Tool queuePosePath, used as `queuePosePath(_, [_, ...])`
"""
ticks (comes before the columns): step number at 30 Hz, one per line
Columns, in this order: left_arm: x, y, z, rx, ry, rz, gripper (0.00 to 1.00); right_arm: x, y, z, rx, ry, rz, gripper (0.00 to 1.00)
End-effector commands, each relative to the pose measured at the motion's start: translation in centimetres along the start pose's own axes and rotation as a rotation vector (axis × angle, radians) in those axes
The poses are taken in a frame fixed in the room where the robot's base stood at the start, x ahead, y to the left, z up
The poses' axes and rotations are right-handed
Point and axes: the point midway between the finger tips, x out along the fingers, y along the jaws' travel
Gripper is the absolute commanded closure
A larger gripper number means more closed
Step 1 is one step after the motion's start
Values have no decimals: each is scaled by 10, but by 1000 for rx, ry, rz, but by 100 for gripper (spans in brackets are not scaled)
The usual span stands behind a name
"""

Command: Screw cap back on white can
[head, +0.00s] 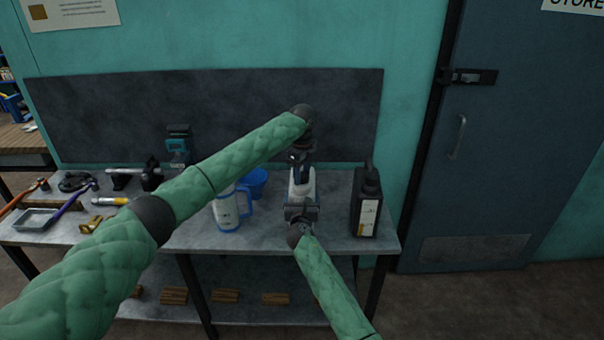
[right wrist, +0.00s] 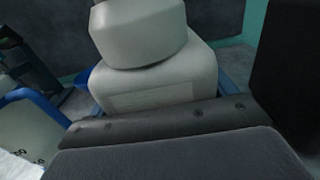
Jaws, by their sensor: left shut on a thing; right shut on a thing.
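The white can (head: 303,188) stands on the grey workbench, between my two grippers. Its pale body (right wrist: 150,85) fills the middle of the right wrist view, with a rounded white upper part above it. My left gripper (head: 300,158) comes down from above, shut at the top of the can. The cap is hidden there by the gripper and wrist. My right gripper (head: 301,208) is shut on the can body from the front. Its dark jaw shows across the lower part of the right wrist view.
A black bottle (head: 367,205) stands close to the right of the can. A white and blue jug (head: 229,208) and a blue container (head: 256,183) stand to the left. Tools and a tray (head: 38,218) lie on the bench's left part. A grey panel (head: 100,115) rises behind.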

Motion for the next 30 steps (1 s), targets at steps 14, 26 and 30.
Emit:
queuePosePath(14, [-1,-1,4,548,-4,-4,80,-1,1,0,0,-1,1,80])
queuePosePath(26, [0,0,2,548,-2,-2,27,0,0,0,0,-1,1,80])
queuePosePath(30, [-2,0,2,548,-1,-2,27,0,0,0,0,0,1,80])
